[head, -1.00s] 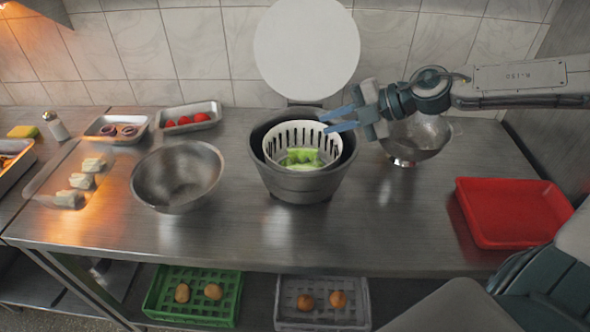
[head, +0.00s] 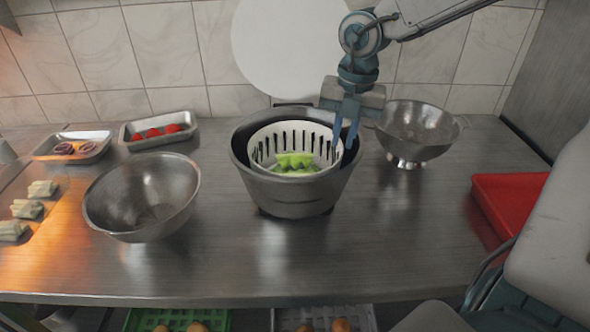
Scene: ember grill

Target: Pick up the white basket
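The white basket (head: 262,146) with slotted walls sits inside a dark grey round bowl (head: 292,197) in the middle of the counter. Green leafy pieces (head: 294,162) lie in the basket. My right gripper (head: 345,146) points down at the right rim of the basket, its two blue fingers slightly apart. The fingertips reach down by the rim; whether they touch the basket wall, or have it between them, I cannot tell. My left gripper is not in view.
A metal bowl (head: 142,200) stands on the left and a metal colander (head: 417,130) on the right. A red tray (head: 507,205) is at the far right. A round white lid (head: 290,45) stands upright behind. The counter front is clear.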

